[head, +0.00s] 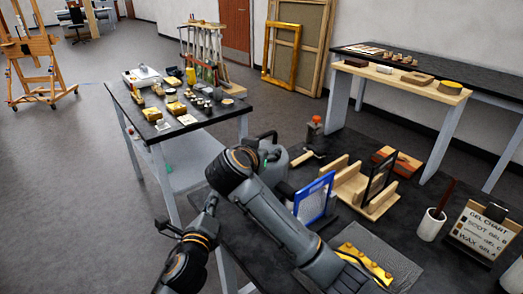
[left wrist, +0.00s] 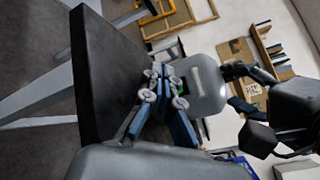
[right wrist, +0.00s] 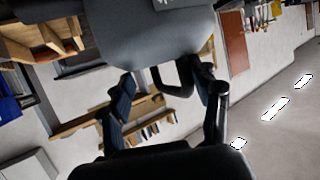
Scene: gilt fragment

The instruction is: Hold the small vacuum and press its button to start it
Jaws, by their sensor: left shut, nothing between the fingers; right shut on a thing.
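The small vacuum shows in the head view as a grey body (head: 274,168) at the table's left edge, partly hidden behind my right arm. Its dark handle arches above it. In the right wrist view, my right gripper (right wrist: 168,88) is shut on the vacuum's black handle (right wrist: 184,76), with the grey body above. In the left wrist view, the vacuum (left wrist: 208,88) stands just beyond my left fingertips, with a small green spot at its near side. My left gripper (head: 212,202) is shut and empty, close to that side. I cannot tell whether it touches.
A blue-framed screen (head: 315,198), a wooden rack (head: 358,188) and a hammer (head: 312,158) are right of the vacuum on the dark table. A gold fragment (head: 362,262) lies nearer. A second table (head: 215,112) with several small items stands at the left, across a gap.

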